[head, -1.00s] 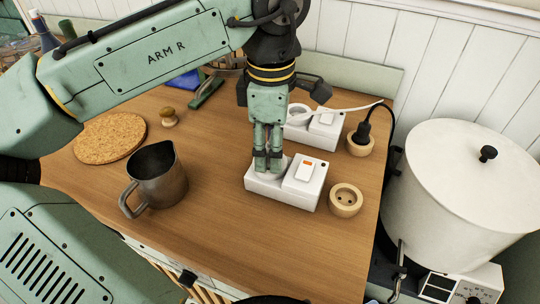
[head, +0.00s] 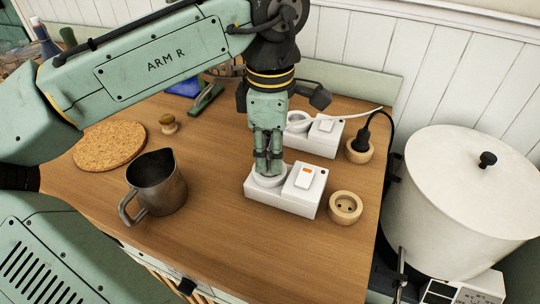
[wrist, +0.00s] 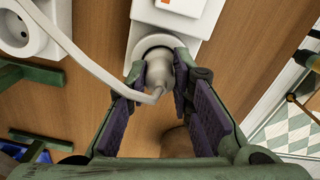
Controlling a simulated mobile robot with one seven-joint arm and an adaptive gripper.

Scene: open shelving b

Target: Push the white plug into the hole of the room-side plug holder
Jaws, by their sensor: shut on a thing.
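My gripper (head: 269,172) points down over the left end of the front white socket block (head: 300,203). It is shut on the white plug (wrist: 159,70), whose white cord (wrist: 78,45) runs to the upper left in the wrist view. The plug is at the block's round socket; I cannot tell whether its pins are in it. In the head view the fingers mostly hide the plug. The nearer round wooden plug holder (head: 345,207) stands empty to the right of this block. Another wooden holder (head: 358,152) behind it carries a black plug (head: 362,133).
A second white socket block (head: 318,143) stands behind; its socket shows in the wrist view (wrist: 18,30). A metal jug (head: 160,185), cork mat (head: 109,146) and wooden knob (head: 168,124) are on the left. A big white pot (head: 460,200) stands beyond the table's right edge.

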